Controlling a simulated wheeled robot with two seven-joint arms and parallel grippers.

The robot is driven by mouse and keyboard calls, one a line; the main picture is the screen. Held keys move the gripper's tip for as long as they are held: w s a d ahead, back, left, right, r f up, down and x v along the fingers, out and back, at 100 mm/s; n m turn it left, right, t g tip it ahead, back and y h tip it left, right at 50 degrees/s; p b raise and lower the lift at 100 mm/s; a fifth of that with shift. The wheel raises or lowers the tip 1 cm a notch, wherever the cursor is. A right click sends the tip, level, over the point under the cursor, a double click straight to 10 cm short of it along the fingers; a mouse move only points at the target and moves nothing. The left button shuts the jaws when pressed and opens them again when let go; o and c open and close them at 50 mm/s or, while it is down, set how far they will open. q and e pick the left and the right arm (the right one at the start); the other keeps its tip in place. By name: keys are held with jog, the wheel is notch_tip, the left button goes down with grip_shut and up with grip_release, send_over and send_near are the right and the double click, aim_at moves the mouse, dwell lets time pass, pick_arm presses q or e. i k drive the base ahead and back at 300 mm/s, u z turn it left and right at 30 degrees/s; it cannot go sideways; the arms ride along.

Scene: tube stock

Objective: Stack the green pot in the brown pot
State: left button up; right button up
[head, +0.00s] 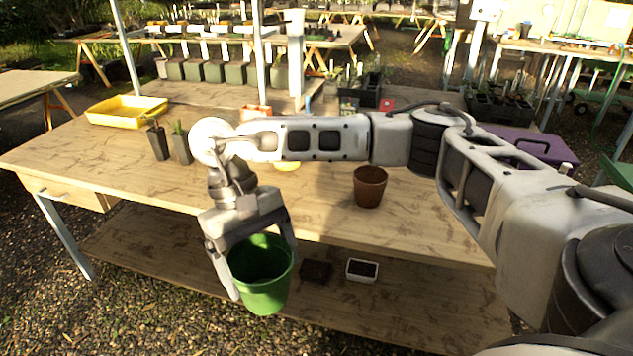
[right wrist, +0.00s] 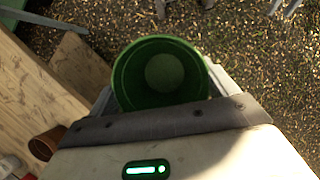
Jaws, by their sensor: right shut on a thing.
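The green pot (head: 266,291) is held by my right gripper (head: 262,272), whose fingers close on both sides of its rim. The pot is in front of the table's front edge, over the lower shelf and gravel, with its opening tilted toward the camera. In the right wrist view the green pot (right wrist: 162,75) shows its empty inside between the fingers. The brown pot (head: 369,187) stands upright on the table, right of the green pot and apart from it. It also shows at the lower left of the right wrist view (right wrist: 44,146). My left gripper is not in view.
The wooden table (head: 330,220) has free room around the brown pot. A yellow tray (head: 126,110) and two dark plant pots (head: 157,142) are at the left. A purple case (head: 530,146) is at the right. Small containers (head: 362,270) lie on the lower shelf.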

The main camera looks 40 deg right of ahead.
aim_at(369, 193)
jog(key=z, duration=0.35)
jog(key=i, duration=1.05)
jog(key=z, duration=1.05)
jog(key=i, duration=0.5)
